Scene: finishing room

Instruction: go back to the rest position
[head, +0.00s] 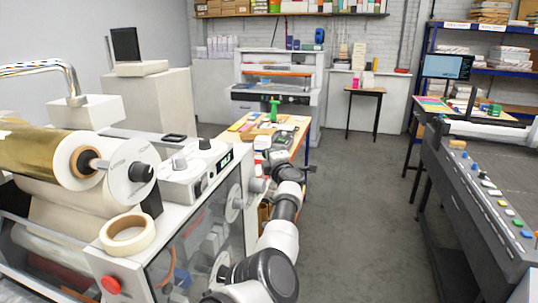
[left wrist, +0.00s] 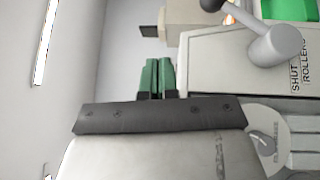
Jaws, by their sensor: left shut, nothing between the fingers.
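My left gripper (left wrist: 158,64) shows in the left wrist view as two dark green fingers side by side, shut with nothing between them. In the head view my left arm reaches up from the bottom middle, along the right side of the laminating machine (head: 117,255). Its far end is near the close end of the work table; the fingers cannot be made out clearly there. The left wrist view also shows a pale machine housing (left wrist: 215,60) with a grey lever and "SHUT ROLLERS" lettering, to the right of the fingers. My right gripper is not in view.
The wooden work table (head: 294,122) holds papers and a green object (head: 273,108). A roll of tape (head: 127,233) lies on the laminating machine. A long grey machine with coloured buttons (head: 480,190) stands at the right. The grey floor (head: 350,210) between is clear.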

